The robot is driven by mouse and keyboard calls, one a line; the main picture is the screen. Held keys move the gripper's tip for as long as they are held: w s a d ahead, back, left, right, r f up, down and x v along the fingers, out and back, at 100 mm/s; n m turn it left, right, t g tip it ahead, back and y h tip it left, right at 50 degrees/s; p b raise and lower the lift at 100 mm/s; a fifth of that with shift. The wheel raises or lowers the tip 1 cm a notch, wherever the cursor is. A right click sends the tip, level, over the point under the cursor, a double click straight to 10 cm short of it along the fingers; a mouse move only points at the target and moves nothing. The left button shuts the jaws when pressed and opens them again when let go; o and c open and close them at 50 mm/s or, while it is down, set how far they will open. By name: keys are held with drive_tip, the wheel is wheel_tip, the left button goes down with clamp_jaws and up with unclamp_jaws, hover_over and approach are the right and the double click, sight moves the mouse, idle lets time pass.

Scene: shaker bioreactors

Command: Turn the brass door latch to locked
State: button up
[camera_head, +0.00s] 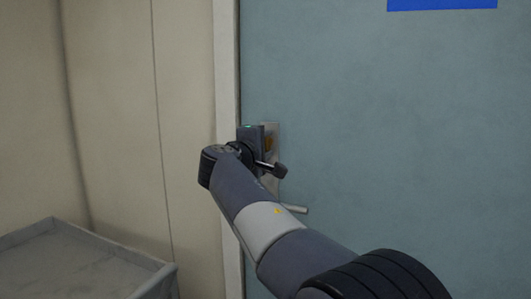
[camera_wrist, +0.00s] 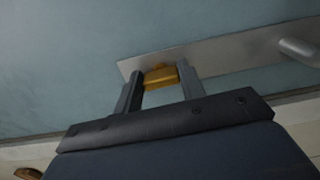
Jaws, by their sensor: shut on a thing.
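The brass door latch (camera_wrist: 161,77) sits on a metal plate (camera_wrist: 225,57) on the blue-grey door (camera_wrist: 60,60). In the wrist view my gripper (camera_wrist: 160,80) has its two fingers on either side of the latch, shut on it. In the head view a small part of the brass latch (camera_head: 269,143) shows beside my gripper (camera_head: 262,140), and my wrist hides much of the plate. The exact turn of the latch is hard to tell.
A metal lever handle (camera_head: 294,208) sticks out below the latch; it also shows in the wrist view (camera_wrist: 299,50). The pale door frame (camera_head: 227,100) and cream wall panels (camera_head: 180,110) lie to the left. A grey tray-like surface (camera_head: 75,262) stands at lower left. A blue sign (camera_head: 440,4) is above.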

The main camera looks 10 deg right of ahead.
drive_tip(key=shift+m, duration=0.3)
idle(0.4)
drive_tip(key=o, duration=1)
drive_tip(key=v, duration=1.1)
drive_tip(key=shift+b, duration=0.35)
drive_tip(key=shift+w+d, duration=0.1)
drive_tip(key=shift+w, duration=0.05)
drive_tip(key=x, duration=1)
drive_tip(key=shift+w+d, duration=0.25)
drive_tip(key=shift+w, duration=0.05)
drive_tip(key=shift+p, duration=0.4)
